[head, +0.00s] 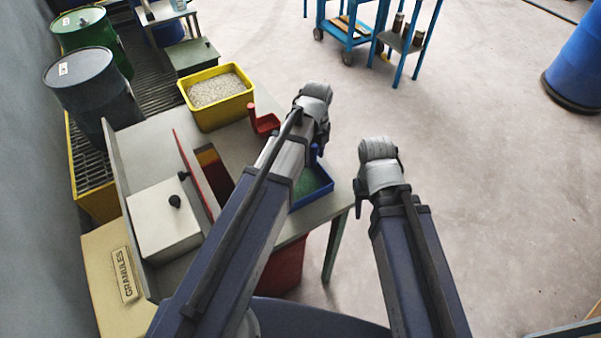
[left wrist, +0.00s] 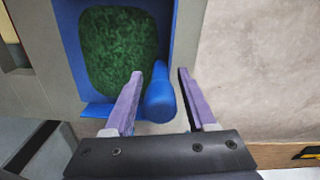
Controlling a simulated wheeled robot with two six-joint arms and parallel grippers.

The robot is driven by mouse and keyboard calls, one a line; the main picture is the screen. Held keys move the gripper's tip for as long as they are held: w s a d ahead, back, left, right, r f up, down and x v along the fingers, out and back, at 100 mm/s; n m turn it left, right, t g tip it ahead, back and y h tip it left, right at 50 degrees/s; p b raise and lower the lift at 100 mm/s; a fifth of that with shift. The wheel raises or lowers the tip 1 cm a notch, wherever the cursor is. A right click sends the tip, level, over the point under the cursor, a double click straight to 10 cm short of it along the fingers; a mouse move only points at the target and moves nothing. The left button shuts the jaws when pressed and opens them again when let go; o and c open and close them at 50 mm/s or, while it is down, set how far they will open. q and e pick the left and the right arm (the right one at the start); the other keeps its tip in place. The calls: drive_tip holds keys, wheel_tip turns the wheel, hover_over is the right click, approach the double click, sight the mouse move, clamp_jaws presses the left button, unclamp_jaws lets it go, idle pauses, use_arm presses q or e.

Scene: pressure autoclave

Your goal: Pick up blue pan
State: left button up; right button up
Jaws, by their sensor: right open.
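The blue pan (head: 325,192) lies on the grey table near its right edge, with green granules in it. My left arm covers part of it in the head view. In the left wrist view the pan's rim (left wrist: 98,110) and its raised blue handle (left wrist: 160,98) show. My left gripper (left wrist: 158,82) is open, with one finger on each side of the handle. The left finger looks close to the handle; a gap shows on the right. My right gripper (head: 360,200) is open and empty, off the table's right side above the floor.
A red scoop (head: 263,122) and a yellow bin of pale granules (head: 222,118) stand farther back on the table. A white box with a black knob (head: 160,222) and a red upright panel (head: 192,172) are at left. Drums stand behind. Open floor lies right.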

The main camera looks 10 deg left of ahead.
use_arm(q)
clamp_jaws()
idle(1.1)
